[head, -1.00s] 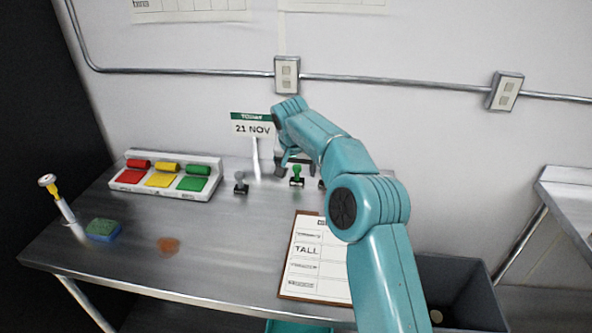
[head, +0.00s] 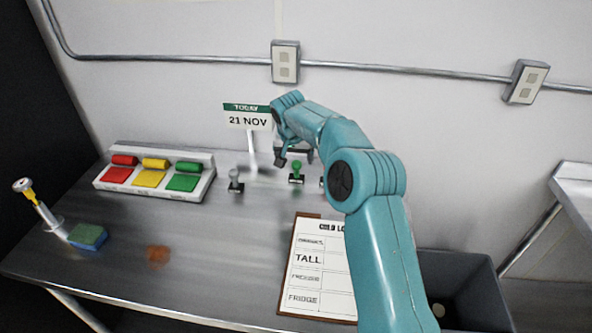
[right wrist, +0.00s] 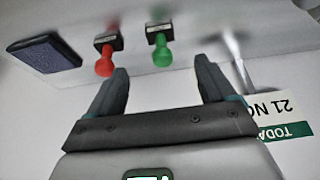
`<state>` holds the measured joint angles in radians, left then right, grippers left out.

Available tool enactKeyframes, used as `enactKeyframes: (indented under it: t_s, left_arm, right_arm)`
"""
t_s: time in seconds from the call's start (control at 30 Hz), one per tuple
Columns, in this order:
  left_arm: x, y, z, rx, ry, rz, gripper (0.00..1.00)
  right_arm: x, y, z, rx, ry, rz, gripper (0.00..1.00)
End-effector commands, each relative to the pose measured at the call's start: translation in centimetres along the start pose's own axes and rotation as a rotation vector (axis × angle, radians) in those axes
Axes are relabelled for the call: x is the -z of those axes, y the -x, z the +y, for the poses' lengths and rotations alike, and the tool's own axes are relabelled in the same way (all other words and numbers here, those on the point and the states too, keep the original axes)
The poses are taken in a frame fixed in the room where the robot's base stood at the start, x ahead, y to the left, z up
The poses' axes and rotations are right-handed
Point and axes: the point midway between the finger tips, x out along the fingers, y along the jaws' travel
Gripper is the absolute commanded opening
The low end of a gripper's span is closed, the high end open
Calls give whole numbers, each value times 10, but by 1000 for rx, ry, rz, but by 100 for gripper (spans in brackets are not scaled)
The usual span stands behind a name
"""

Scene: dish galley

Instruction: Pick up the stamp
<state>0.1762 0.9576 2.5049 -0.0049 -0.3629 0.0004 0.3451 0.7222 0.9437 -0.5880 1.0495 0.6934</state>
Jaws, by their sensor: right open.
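A stamp with a green handle (head: 297,171) stands upright on the steel table near the wall. It also shows in the right wrist view (right wrist: 161,50), beside a red-handled stamp (right wrist: 104,60). A grey-handled stamp (head: 235,181) stands to the left in the head view. My right gripper (head: 287,159) is just behind and above the green stamp. In the right wrist view its jaws (right wrist: 160,72) are apart and empty, with the green stamp ahead of the gap, not touched. My right arm hides part of the row of stamps. My left gripper is not in view.
A date sign (head: 247,121) reading 21 NOV stands close to my right gripper. A tray of colour pads (head: 200,197), a sponge (head: 88,237) and a clipboard (head: 284,290) lie on the table. A dark ink pad (right wrist: 43,54) shows in the right wrist view. A grey bin (head: 478,270) is at right.

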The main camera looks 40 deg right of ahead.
Motion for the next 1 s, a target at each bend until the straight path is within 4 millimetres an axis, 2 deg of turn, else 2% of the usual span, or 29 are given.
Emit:
enactKeyframes:
  t_s: [0.1,0.2,0.47,0.6,0.7,0.8,1.0]
  left_arm:
    - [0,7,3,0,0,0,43]
    - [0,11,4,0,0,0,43]
    - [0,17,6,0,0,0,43]
    - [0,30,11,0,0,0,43]
    - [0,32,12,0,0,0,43]
    - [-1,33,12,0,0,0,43]
    - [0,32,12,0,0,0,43]
  right_arm:
    - [-1,-26,0,-3,0,-3,83]
    - [-1,-44,0,-2,0,-2,83]
    - [-1,-67,-1,-2,1,-2,83]
    - [-3,-90,-3,-2,1,-3,83]
    - [-3,-105,-3,-2,0,-2,83]
    - [-2,-112,-3,-1,-1,-1,83]
    - [-2,-113,-4,0,0,0,83]
